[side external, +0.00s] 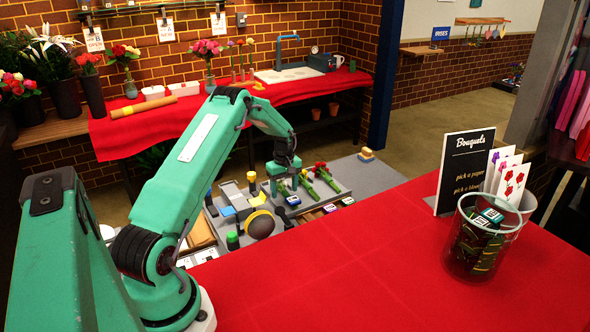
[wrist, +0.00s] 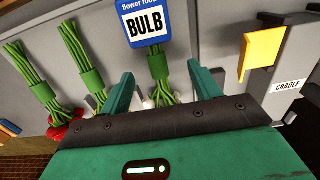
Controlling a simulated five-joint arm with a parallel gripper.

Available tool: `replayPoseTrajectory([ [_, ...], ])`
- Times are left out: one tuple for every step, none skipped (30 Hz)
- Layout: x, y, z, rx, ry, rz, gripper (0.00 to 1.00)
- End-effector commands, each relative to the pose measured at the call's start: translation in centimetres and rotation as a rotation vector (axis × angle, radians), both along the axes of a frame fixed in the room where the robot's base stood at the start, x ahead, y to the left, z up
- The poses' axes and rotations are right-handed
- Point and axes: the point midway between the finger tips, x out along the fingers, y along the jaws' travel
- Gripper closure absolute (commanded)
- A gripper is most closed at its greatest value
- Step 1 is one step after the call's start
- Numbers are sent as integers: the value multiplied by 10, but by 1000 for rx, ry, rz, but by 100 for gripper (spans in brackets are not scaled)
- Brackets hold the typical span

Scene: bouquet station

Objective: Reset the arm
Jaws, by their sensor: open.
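My green arm reaches from the lower left over the grey work station, and my gripper (side external: 283,183) hangs low above it. In the wrist view my gripper (wrist: 160,95) shows two green fingers set apart, with a green stem bundle (wrist: 158,68) lying between and beyond them. A blue and white flower food tag reading BULB (wrist: 145,25) lies across that bundle. Whether the fingers touch the bundle I cannot tell. Two other stem bundles lie to the left, one in the middle (wrist: 82,58) and one farther left (wrist: 35,80), with red blooms near it.
A grey holder labelled CRADLE (wrist: 288,85) with a yellow piece (wrist: 262,52) stands right of my gripper. A red-covered counter (side external: 400,270) carries a clear bucket (side external: 476,245) and a Bouquets sign (side external: 464,165). Small tools and boxes crowd the station's left.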

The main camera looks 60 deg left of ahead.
Motion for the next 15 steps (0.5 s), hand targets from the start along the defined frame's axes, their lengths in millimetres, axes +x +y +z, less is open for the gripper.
replayPoseTrajectory([
  [0, 0, 3, 0, 0, 0, 37],
  [0, 0, 4, 0, 0, 0, 37],
  [0, 0, 6, 0, 0, 0, 37],
  [0, 0, 8, 0, 0, 0, 37],
  [0, 0, 9, 0, 0, 0, 37],
  [0, 0, 11, 0, -1, 0, 37],
  [0, 0, 13, 0, -1, 0, 37],
  [0, 0, 14, 1, -1, 0, 37],
  [0, 0, 16, 1, -1, 0, 37],
  [0, 0, 18, 1, -1, 0, 37],
  [0, 0, 19, 1, -1, 0, 37],
  [0, 0, 21, 1, -1, 0, 37],
  [0, 0, 22, 1, -1, 0, 37],
  [0, 0, 24, 1, -1, 0, 37],
  [0, 0, 26, 1, -1, 0, 37],
])
